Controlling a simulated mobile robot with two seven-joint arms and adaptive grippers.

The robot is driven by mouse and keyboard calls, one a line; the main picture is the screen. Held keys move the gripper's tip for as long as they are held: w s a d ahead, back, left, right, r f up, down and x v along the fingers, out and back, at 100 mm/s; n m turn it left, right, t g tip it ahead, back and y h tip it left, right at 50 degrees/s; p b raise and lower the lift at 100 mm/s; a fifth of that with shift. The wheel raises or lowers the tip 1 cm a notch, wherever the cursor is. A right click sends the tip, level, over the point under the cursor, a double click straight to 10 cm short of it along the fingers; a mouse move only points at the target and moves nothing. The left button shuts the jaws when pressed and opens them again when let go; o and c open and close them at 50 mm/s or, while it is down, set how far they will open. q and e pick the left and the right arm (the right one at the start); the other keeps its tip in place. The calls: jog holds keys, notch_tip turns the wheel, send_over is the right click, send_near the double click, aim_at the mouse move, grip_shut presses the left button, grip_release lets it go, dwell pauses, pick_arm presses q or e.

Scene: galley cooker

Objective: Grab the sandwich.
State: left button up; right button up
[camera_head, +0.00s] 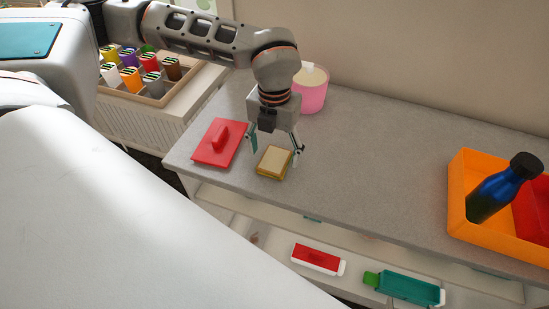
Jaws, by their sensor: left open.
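The sandwich (273,161) lies flat on the grey worktop (350,150) near its front edge. It has a pale tan top and a yellowish side. My left gripper (275,148) points down from above, with its fingers apart. One finger shows to the left of the sandwich and the other at its right side. Nothing is held between them. I cannot tell whether the right finger touches the sandwich. My right gripper is not in the picture.
A red lid-like piece with a handle (220,142) lies just left of the sandwich. A pink pot (312,90) stands behind. An orange box (458,213) with a blue bottle (490,196) stands at the right. Red (317,258) and green (408,288) items lie below the worktop edge.

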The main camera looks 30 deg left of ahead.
pick_arm(q)
jog(key=shift+f, duration=0.8)
jog(key=c, duration=1.2)
jog(key=shift+r, duration=0.1)
jog(key=shift+c, duration=0.2)
